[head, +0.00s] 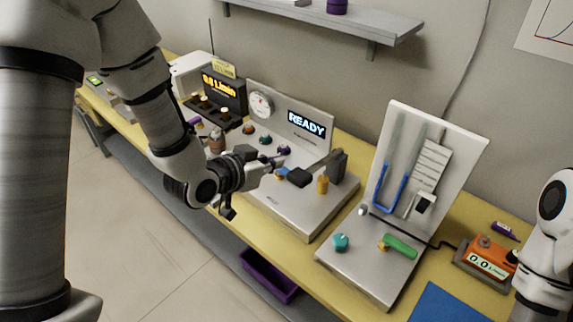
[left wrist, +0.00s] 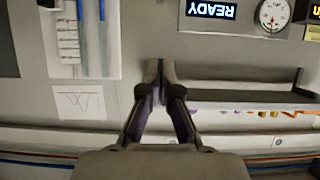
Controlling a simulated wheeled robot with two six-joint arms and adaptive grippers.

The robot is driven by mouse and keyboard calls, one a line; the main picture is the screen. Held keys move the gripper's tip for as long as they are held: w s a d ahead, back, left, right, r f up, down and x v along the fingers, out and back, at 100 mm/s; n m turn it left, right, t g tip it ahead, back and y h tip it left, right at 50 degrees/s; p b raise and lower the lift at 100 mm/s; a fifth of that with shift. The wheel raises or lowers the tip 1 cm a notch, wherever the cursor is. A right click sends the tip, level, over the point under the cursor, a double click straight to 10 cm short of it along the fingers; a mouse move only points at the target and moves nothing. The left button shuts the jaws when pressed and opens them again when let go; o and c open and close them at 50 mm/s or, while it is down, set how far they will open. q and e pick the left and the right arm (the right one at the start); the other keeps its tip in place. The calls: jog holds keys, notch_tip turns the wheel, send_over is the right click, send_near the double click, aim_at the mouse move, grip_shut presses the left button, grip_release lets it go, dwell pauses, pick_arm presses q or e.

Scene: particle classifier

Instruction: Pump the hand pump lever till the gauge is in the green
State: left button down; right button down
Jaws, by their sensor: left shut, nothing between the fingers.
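A round white gauge (head: 260,104) is on the back panel of the middle station, left of a display reading READY (head: 306,125). The gauge also shows upside down in the left wrist view (left wrist: 272,15), its needle too small to read. On the station's base, a black block (head: 300,177) has a grey bar (head: 325,160) slanting up to a dark upright block (head: 338,164); this may be the pump lever. My left gripper (head: 279,161) is shut and empty above the base, left of the bar. Its closed fingertips show in the left wrist view (left wrist: 154,72). My right gripper is out of view.
A yellow knob (head: 323,184) stands close to the black block. The tube panel (head: 395,122) with a green handle (head: 400,247) stands to the right. An orange box (head: 485,258) is farther right, near my right arm. A shelf (head: 330,27) hangs above.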

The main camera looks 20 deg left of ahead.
pick_arm(q)
jog(key=b, duration=0.2)
send_over(296, 176)
notch_tip(296, 176, down, 4)
jog(key=shift+w+f, duration=0.1)
jog(key=shift+w, duration=0.05)
notch_tip(296, 176, down, 3)
jog(key=shift+b, duration=1.15)
jog(key=shift+a+f+b, duration=0.1)
jog(key=shift+f+b, duration=0.2)
jog(key=shift+f, duration=0.15)
jog(key=shift+s, duration=0.2)
